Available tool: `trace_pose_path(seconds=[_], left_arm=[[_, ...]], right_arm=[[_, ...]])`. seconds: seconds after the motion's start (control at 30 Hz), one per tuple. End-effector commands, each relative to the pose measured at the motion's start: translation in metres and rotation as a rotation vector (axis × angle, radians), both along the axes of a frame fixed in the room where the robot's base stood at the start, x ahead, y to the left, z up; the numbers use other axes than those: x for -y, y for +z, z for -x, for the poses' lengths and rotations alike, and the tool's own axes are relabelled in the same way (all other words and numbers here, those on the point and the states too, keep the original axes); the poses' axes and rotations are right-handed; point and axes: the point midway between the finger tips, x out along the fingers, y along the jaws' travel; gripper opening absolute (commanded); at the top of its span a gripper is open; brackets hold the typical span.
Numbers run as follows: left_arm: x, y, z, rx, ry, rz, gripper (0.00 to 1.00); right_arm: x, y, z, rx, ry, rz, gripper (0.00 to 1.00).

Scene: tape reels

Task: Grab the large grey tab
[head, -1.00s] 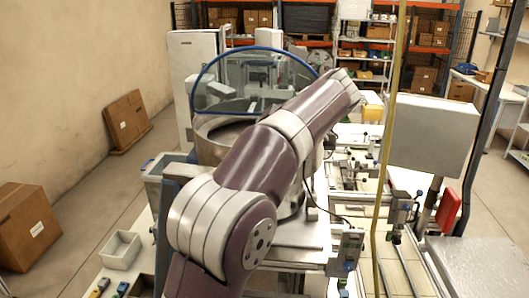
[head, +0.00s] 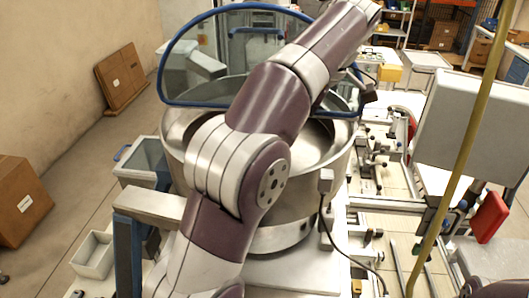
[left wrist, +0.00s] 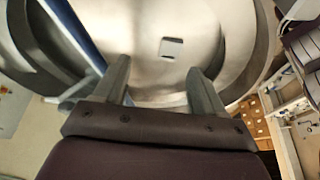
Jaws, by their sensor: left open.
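A small grey squarish tab (left wrist: 172,47) lies on the bare inner surface of a large metal bowl (left wrist: 225,25). My left gripper (left wrist: 158,66) is open and empty, its two fingers pointing towards the bowl. In the left wrist view the tab appears just beyond and between the fingertips, apart from both; how far off it is I cannot tell. In the head view the bowl (head: 185,140) stands behind my left arm, which crosses it and hides part of its inside. The tab and left gripper cannot be made out there. My right gripper is not in view.
A clear guard with a blue rim (head: 165,65) rises at the bowl's back edge. A grey panel box (head: 462,120) and a yellow pole (head: 452,180) stand to the right. A small open bin (head: 93,256) is at lower left. Cardboard boxes (head: 122,76) stand by the wall.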

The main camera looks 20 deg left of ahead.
Motion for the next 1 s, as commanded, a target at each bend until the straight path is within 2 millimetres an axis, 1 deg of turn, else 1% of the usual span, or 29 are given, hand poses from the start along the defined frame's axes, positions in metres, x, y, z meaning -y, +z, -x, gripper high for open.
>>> trace_pose_path(seconds=[0.03, 0.1, 0.2, 0.37, 0.47, 0.5, 0.6, 0.7, 0.83, 0.87, 0.9, 0.97, 1.0], left_arm=[[-0.006, -0.015, 0.002, -0.003, 0.002, -0.001, 0.70], [-0.012, -0.029, 0.002, -0.002, 0.002, 0.000, 0.70], [-0.018, -0.042, 0.001, -0.001, 0.002, 0.000, 0.70], [-0.029, -0.056, 0.004, -0.003, 0.003, 0.000, 0.70], [-0.042, -0.068, 0.008, -0.003, 0.003, 0.000, 0.70], [-0.045, -0.077, 0.008, -0.003, 0.002, 0.000, 0.70], [-0.049, -0.090, 0.007, -0.001, 0.001, 0.000, 0.70], [-0.050, -0.094, 0.007, 0.000, 0.001, 0.000, 0.70], [-0.050, -0.095, 0.007, 0.000, 0.001, 0.000, 0.70], [-0.050, -0.095, 0.007, 0.000, 0.001, 0.000, 0.64], [-0.050, -0.095, 0.007, 0.000, 0.001, 0.000, 0.51], [-0.050, -0.094, 0.007, 0.000, 0.001, 0.000, 0.31], [-0.050, -0.094, 0.007, 0.000, 0.001, 0.000, 0.18]], right_arm=[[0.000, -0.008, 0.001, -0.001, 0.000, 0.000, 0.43], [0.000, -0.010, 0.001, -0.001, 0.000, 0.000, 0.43], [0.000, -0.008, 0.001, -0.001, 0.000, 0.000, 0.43], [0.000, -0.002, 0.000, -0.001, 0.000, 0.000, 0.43], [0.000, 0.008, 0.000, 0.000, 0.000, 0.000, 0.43], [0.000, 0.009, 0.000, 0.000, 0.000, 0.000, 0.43], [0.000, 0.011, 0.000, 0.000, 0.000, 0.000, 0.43], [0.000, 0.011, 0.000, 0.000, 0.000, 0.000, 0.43], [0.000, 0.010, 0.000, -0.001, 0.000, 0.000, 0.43], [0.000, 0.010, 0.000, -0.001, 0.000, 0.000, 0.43], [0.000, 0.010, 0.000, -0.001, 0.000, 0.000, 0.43], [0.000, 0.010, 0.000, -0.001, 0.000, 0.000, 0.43], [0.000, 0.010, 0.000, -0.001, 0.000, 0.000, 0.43]])
